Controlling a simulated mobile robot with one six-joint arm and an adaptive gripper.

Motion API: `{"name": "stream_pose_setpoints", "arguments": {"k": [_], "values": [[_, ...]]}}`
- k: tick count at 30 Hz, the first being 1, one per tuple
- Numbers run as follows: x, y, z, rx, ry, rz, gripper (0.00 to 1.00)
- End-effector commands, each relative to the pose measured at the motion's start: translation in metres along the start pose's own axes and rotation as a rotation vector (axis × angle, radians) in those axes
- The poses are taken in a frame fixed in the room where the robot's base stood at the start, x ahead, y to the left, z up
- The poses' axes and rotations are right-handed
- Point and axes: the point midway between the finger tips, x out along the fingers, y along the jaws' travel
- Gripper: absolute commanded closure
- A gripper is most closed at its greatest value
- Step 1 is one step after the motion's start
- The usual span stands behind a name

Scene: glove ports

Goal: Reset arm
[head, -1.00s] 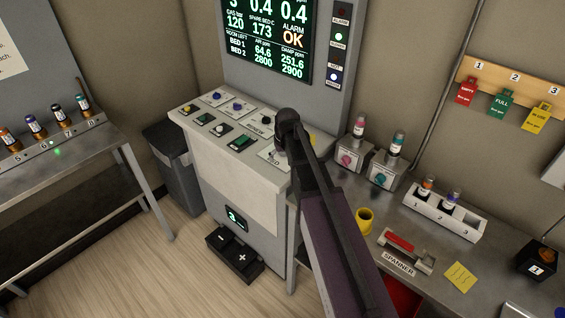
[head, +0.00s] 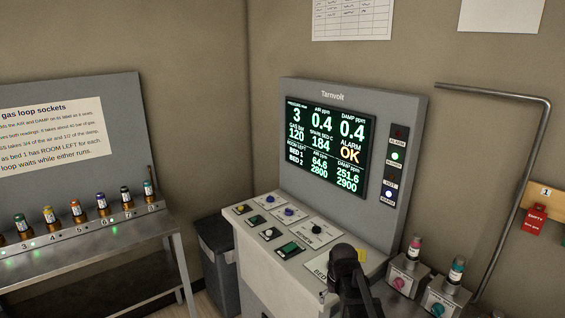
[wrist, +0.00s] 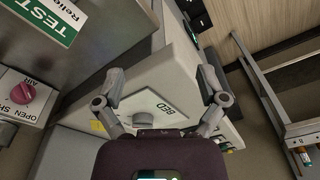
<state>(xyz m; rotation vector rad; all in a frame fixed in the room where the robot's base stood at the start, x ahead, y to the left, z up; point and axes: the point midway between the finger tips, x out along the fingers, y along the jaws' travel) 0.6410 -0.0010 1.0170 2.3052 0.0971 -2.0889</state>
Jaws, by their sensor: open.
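My gripper (wrist: 161,76) is open and empty in the wrist view, its two fingers spread in front of the console's sloping top. The BED dial (wrist: 166,109) lies between and beyond the fingers; I cannot see any contact. In the head view my dark arm end stands at the bottom, in front of the console (head: 262,262), covering part of the BED panel (head: 318,266). The fingers cannot be made out there. The console screen (head: 328,147) reads ALARM OK and SPARE BED C 184.
A socket rack (head: 95,228) with several small bottles stands on the left bench. A grey bin (head: 216,250) stands beside the console. Two bottle-topped boxes (head: 408,272) are close on the right, near a bent pipe (head: 520,180). A red tag (head: 535,220) hangs at far right.

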Motion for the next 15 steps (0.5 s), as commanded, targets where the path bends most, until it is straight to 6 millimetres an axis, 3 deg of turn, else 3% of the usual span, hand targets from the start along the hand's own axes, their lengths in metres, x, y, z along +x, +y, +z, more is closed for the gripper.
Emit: {"name": "stream_pose_setpoints", "arguments": {"k": [1, 6, 10, 15], "values": [[-0.003, -0.003, 0.03, 0.01, -0.019, 0.004, 0.09], [-0.007, -0.007, 0.082, 0.047, -0.072, 0.017, 0.09], [-0.009, -0.008, 0.101, 0.061, -0.093, 0.024, 0.09], [-0.009, -0.008, 0.103, 0.066, -0.1, 0.026, 0.09]]}}
